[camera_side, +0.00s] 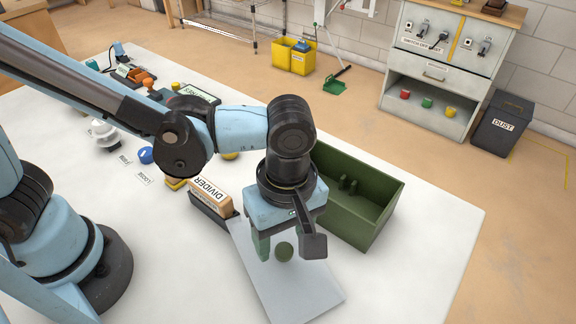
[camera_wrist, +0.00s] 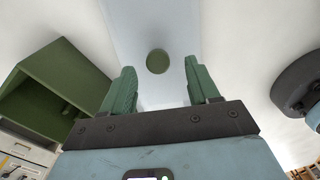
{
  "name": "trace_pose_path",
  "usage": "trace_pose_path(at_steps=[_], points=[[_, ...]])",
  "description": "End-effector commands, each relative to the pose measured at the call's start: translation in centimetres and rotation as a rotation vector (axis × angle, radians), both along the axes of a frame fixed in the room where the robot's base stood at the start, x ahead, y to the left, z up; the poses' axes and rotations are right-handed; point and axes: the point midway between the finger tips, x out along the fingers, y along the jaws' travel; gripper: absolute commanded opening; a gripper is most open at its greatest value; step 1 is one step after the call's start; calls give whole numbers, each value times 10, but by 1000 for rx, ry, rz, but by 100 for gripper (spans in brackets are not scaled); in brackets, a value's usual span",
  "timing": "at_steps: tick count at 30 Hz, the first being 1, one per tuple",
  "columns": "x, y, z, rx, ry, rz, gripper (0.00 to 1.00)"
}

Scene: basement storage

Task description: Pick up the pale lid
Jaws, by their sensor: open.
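The pale lid (camera_side: 300,293) is a flat, pale grey-blue rectangular panel with a round green knob (camera_side: 284,251). It lies at the front middle of the white table. In the wrist view the lid (camera_wrist: 128,18) runs up the picture and its knob (camera_wrist: 158,62) shows between my fingertips. My gripper (camera_side: 287,240) is over the lid, pointing down, with its green fingers apart and nothing between them that I can see held. It also shows open in the wrist view (camera_wrist: 159,68). The gripper hides part of the lid in the side view.
A green open box (camera_side: 385,222) stands just right of my gripper. A dark holder with a block marked DIVIDER (camera_side: 209,189) is at the lid's far left end. Several small items crowd the table's left. The right front of the table is clear.

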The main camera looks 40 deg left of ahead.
Motion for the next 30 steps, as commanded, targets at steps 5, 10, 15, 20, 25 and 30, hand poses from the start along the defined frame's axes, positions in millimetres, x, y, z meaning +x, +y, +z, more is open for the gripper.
trace_pose_path(at_steps=[5, 10, 15, 20, 25, 30], points=[[2, -1, -23, 0, 0, 0, 60], [1, 0, -34, 0, 0, 0, 60], [0, 0, -35, 0, 0, 0, 60], [0, 0, -35, 0, 0, 0, 50], [0, 0, -35, 0, 0, 0, 23], [0, 0, -35, 0, 0, 0, 0]])
